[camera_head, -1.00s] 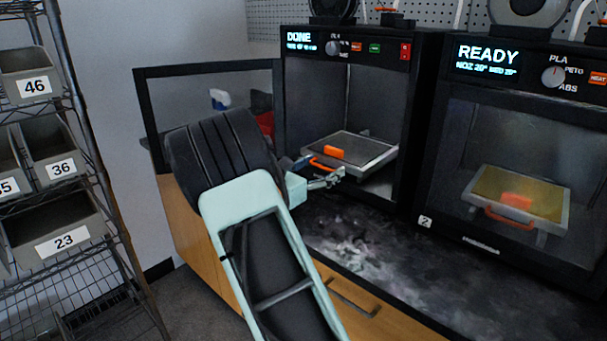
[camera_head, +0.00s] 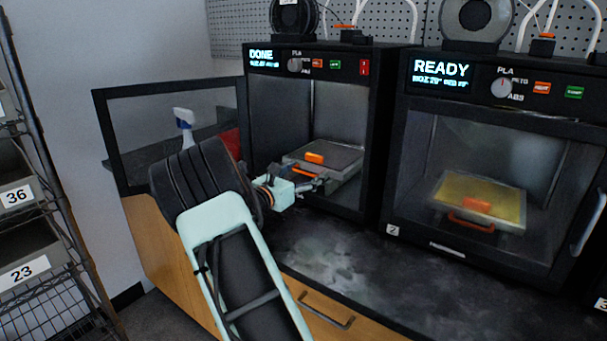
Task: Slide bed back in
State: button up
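The left 3D printer (camera_head: 312,62) shows DONE on its display, and its door (camera_head: 170,122) stands open to the left. Its bed (camera_head: 343,160) is a grey plate with an orange handle at the front and an orange printed part (camera_head: 314,158) on top. The bed sits inside the chamber near the opening. My gripper (camera_head: 310,184) is at the bed's front edge, by the handle. The fingers are small and partly overlap the handle, so I cannot tell whether they are open or closed on it.
The right printer (camera_head: 440,72) shows READY; its door is closed, with a yellowish bed (camera_head: 505,203) inside. The dark countertop (camera_head: 340,255) in front is clear. A spray bottle (camera_head: 184,125) stands behind the open door. A wire rack with bins (camera_head: 25,240) is at left.

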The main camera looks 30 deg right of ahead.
jog(key=shift+d, duration=0.2)
jog(key=shift+a, duration=0.1)
jog(key=shift+a, duration=0.1)
jog(key=shift+a, duration=0.25)
jog(key=v, duration=1.1)
jog(key=shift+s+a+f, duration=0.1)
jog(key=shift+s+a, duration=0.05)
